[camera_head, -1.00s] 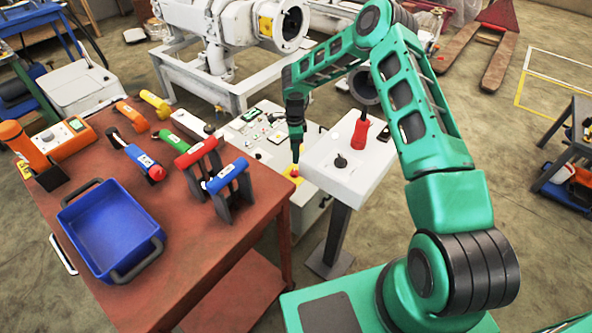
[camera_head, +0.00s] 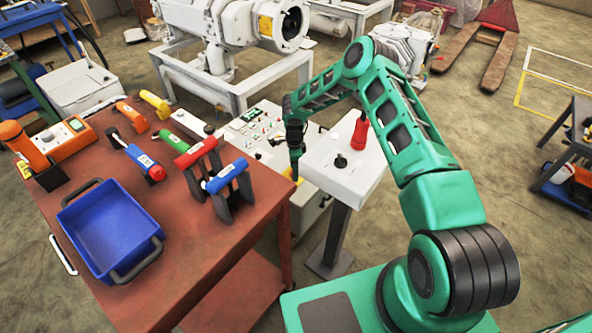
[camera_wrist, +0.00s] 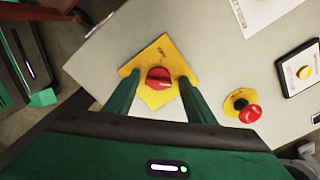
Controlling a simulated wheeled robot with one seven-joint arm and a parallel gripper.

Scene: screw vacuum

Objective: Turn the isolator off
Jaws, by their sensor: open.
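The isolator is a red rotary knob (camera_wrist: 158,78) on a yellow plate (camera_wrist: 160,55), seen in the wrist view on a pale panel. My gripper (camera_wrist: 155,88) is open, with one finger on each side of the knob. I cannot tell whether the fingers touch it. In the head view my gripper (camera_head: 295,172) points down at the near edge of the control panel, and it hides the knob there. Only a sliver of the yellow plate shows beside it.
A red mushroom button (camera_wrist: 249,113) on a yellow base sits right of the knob. In the head view a white pedestal box (camera_head: 345,170) with a red handle (camera_head: 360,130) stands close on the right. A brown table (camera_head: 235,235) with tools and a blue bin (camera_head: 110,230) is at left.

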